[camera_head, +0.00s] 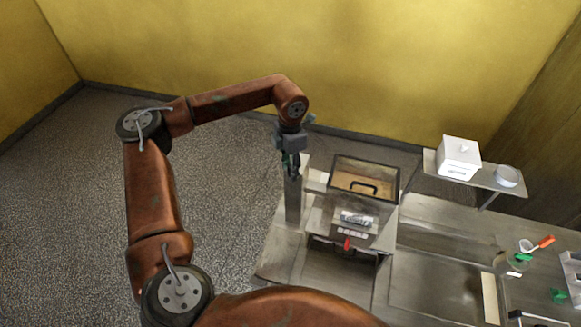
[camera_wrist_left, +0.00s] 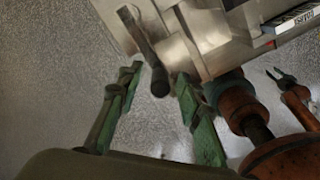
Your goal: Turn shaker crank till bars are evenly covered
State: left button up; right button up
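The steel machine (camera_head: 340,215) stands below and right of my left gripper (camera_head: 291,165), which points down by its left side. In the left wrist view, a crank with a dark handle (camera_wrist_left: 147,52) sticks out from the machine's steel side. The green fingers of my left gripper (camera_wrist_left: 158,80) are spread apart, with the handle's end showing in the gap between their tips. I cannot tell whether they touch it. No bars are clearly visible. A small forked shape at the right of the left wrist view, probably my right gripper (camera_wrist_left: 280,77), is too small to judge.
A clear-sided hopper (camera_head: 364,180) with brown contents and a black handle tops the machine. A shelf (camera_head: 433,165) at right carries a white box (camera_head: 459,157) and a bowl (camera_head: 507,176). An orange-handled tool (camera_head: 545,241) and green items lie on the right counter. Open floor lies left.

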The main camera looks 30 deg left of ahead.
pick_arm(q)
jog(key=shift+c, duration=0.7)
grip_shut()
